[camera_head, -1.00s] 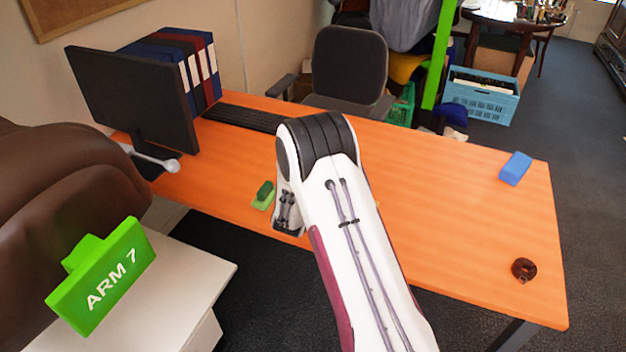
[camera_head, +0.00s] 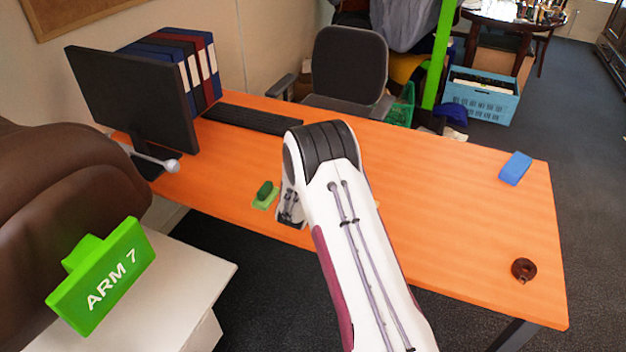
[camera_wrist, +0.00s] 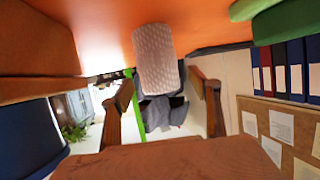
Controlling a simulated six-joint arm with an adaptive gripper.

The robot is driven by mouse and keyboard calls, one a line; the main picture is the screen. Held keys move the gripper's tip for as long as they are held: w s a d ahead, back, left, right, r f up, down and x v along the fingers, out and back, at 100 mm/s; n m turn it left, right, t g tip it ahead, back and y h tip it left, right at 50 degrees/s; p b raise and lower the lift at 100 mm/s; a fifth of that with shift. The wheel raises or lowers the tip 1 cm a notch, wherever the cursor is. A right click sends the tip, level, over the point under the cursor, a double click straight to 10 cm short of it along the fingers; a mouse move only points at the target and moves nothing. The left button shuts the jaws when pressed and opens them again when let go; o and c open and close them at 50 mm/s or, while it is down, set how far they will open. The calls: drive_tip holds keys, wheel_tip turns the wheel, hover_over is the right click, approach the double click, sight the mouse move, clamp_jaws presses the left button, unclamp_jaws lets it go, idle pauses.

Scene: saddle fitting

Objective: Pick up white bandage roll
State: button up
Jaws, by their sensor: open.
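The white bandage roll (camera_wrist: 156,55) shows at the top middle of the wrist view, a pale textured cylinder against the orange desk surface. My gripper (camera_wrist: 158,84) is open, with one brown-looking finger to the left of the roll and one to the right. The roll appears in line with the gap between them. I cannot tell whether either finger touches it. In the head view my arm hides the gripper and the roll.
The orange desk (camera_head: 440,235) holds a dark green item on a light green block (camera_head: 264,203), a blue block (camera_head: 515,168) and a brown ring (camera_head: 523,270). A monitor (camera_head: 132,100), keyboard (camera_head: 250,118) and binders (camera_head: 180,65) stand farther left. The desk's right part is mostly clear.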

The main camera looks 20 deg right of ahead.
drive_tip(key=shift+x, duration=1.35)
drive_tip(key=c, duration=1.3)
